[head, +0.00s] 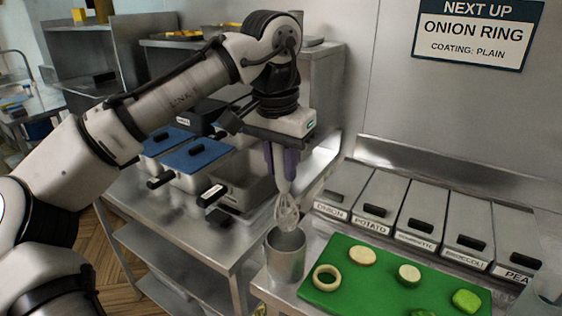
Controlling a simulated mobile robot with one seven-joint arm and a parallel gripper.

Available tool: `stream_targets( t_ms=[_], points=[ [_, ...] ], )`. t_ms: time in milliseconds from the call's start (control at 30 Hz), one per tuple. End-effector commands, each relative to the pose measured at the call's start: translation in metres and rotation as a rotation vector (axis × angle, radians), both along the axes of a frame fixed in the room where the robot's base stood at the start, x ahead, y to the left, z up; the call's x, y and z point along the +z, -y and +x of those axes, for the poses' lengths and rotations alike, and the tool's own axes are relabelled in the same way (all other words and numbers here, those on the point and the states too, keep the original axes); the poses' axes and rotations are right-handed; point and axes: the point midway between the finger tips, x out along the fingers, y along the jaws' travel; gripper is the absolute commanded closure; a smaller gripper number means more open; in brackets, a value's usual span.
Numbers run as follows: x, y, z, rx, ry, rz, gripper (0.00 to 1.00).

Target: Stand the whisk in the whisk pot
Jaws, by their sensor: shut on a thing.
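The whisk (287,214) hangs upright with its wire head down, its pale handle held from above. My gripper (284,178), with purple fingers, is shut on the whisk's handle. The whisk pot (285,262) is a grey metal cylinder at the front left corner of the right counter, beside the green board. The wire head is over the pot's opening, its lower end close to the rim. I cannot tell whether the tip is just above or slightly inside the opening.
A green board (340,293) right of the pot carries an onion ring (327,278) and several vegetable slices. Labelled lidded bins (378,203) line the back. Fryers with blue lids (197,153) stand left. A sign (478,35) hangs on the wall.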

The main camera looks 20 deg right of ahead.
Motion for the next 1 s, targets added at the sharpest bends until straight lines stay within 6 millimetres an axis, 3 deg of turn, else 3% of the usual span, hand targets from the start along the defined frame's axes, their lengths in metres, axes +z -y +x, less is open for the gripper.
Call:
stream_targets(
  t_ms=[33,1000],
  points=[
    [-0.01,0.0,0.0,0.002,0.002,0.0,0.98],
    [-0.099,0.0,0.0,-0.001,0.0,0.0,0.98]
  ],
)
